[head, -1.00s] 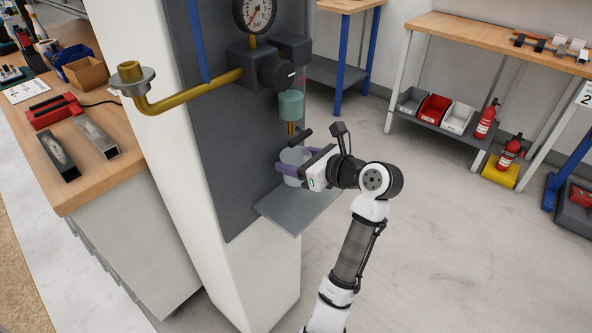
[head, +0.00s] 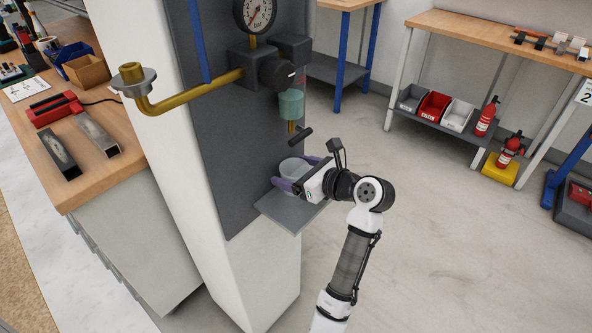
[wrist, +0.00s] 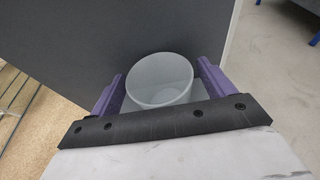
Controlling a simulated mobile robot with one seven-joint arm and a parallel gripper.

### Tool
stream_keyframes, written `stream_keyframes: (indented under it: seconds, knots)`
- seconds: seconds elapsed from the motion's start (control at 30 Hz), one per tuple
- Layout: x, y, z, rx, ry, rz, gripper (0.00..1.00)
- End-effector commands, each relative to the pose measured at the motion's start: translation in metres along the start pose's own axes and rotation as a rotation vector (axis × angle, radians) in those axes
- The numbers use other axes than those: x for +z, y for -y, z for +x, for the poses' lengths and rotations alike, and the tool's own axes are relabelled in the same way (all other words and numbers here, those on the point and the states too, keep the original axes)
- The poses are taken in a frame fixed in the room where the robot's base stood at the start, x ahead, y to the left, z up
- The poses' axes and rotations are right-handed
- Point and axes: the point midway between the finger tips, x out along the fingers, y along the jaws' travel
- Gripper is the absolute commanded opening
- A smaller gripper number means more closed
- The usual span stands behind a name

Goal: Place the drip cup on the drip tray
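The drip cup (head: 293,167) is a pale, translucent cup, upright and apparently resting on the drip tray (head: 291,216), a grey plate jutting from the column. My gripper (head: 291,173) is low over the tray, its purple fingers on either side of the cup. In the wrist view the cup (wrist: 160,82) sits between the two fingers, with a narrow gap on each side, so my gripper (wrist: 161,71) looks open around it. The cup's base is partly hidden by a finger and the gripper body.
A drain fitting with a greenish bowl (head: 291,104) and a dark lever (head: 299,136) hang above the cup. A brass pipe (head: 190,94) and pressure gauge (head: 256,13) are higher on the panel.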

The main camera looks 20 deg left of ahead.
Motion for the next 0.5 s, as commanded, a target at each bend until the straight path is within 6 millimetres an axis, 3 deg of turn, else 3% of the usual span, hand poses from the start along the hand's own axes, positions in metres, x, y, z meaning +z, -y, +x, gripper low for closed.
stream_keyframes:
  seconds: [0.27,0.5]
  knots:
    - [0.004,0.000,-0.003,-0.001,0.001,-0.001,0.81]
    - [0.004,0.002,-0.050,-0.007,0.002,0.000,0.81]
